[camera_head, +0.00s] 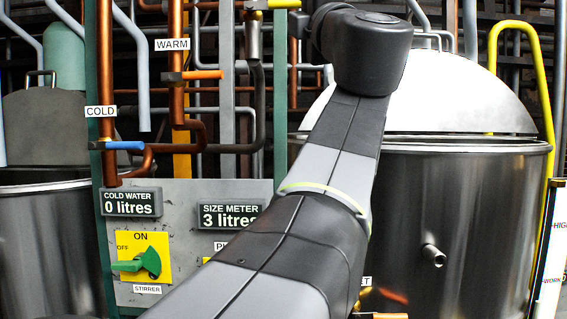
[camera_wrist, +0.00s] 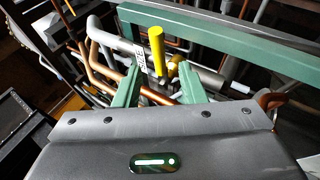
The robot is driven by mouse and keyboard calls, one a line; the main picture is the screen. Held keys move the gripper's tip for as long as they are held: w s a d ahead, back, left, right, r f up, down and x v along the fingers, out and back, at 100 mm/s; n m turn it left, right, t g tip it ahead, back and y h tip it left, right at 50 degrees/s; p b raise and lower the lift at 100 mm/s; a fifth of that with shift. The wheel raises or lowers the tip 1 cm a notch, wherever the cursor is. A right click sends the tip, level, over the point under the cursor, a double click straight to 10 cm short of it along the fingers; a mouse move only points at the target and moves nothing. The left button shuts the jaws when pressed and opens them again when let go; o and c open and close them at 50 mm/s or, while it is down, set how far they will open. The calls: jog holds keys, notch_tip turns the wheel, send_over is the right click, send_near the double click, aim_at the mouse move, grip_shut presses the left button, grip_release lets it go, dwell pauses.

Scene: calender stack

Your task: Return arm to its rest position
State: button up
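My arm reaches up across the middle of the head view, over part of the control panel (camera_head: 185,190). In that view my gripper's fingers cannot be made out; the wrist end is near the top, close to a yellow valve handle (camera_head: 284,4). In the wrist view my gripper (camera_wrist: 158,78) shows two green fingers standing apart. A yellow handle (camera_wrist: 157,50) shows between and beyond them, with visible gaps on both sides. Nothing is held between the fingers. How far the handle is from the fingertips is hard to tell.
Copper WARM (camera_head: 176,90) and COLD (camera_head: 105,75) pipes with orange and blue levers stand left of my arm. A large domed steel vat (camera_head: 465,220) stands at right, another vat (camera_head: 45,240) at left. A green beam (camera_wrist: 230,38) crosses above the fingers in the wrist view.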

aim_at(291, 4)
jog(key=b+v, duration=0.1)
jog(key=v, duration=0.6)
jog(key=p+x, duration=0.3)
jog(key=x, duration=1.1)
jog(key=shift+s+r, duration=0.1)
jog(key=shift+r+n+y+p, duration=0.15)
jog(key=shift+n+y+p, duration=0.15)
jog(key=shift+n+y, duration=0.15)
jog(key=shift+s+r+n+g+y, duration=0.1)
jog(key=shift+r+n+g+y, duration=0.15)
jog(key=shift+n+g, duration=0.45)
jog(key=shift+r+n+y+p, duration=0.1)
jog(key=shift+n+y+p, duration=0.2)
jog(key=shift+n, duration=0.15)
jog(key=shift+a, duration=0.1)
